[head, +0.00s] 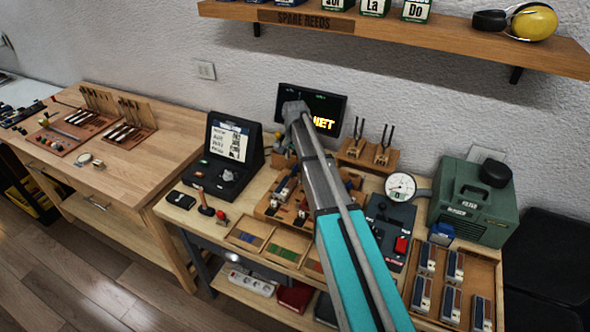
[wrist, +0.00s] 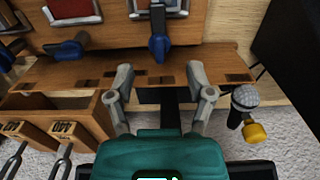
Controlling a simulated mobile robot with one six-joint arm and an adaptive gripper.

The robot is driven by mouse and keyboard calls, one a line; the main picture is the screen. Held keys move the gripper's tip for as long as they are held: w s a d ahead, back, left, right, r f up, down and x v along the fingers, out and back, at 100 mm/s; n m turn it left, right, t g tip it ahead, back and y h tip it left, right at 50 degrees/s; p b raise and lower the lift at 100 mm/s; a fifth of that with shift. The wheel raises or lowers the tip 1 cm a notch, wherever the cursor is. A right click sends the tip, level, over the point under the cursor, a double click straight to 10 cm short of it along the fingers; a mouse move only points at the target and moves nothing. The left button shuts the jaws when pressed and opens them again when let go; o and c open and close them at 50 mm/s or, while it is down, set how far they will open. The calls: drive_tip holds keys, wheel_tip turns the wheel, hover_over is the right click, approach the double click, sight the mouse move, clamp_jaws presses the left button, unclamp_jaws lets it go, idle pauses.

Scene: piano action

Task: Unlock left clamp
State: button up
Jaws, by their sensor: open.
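My gripper (head: 293,112) is raised over the back of the workbench, in front of the dark screen. In the wrist view its two fingers (wrist: 163,92) are spread and nothing is between them. Two blue-handled clamps show on the wooden fixture ahead: one (wrist: 158,46) is in line with the gap between my fingers, the other (wrist: 70,47) is farther left. The wrist view looks from the opposite side, so the clamp in line seems to be the left one in the head view. My arm partly hides the fixture (head: 268,208) in the head view.
Tuning forks on a wooden stand (head: 370,152) are close to the right of my gripper; they also show lower left in the wrist view. A microphone-like piece with a yellow end (wrist: 249,112) is beside my finger. The screen (head: 325,108) is just behind.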

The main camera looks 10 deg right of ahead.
sight(295, 166)
drive_tip(key=shift+f+b, duration=1.55)
drive_tip(key=shift+f, duration=0.35)
drive_tip(key=shift+c, duration=0.3)
drive_tip(key=shift+r, duration=0.1)
clamp_jaws()
drive_tip(key=shift+s, duration=0.1)
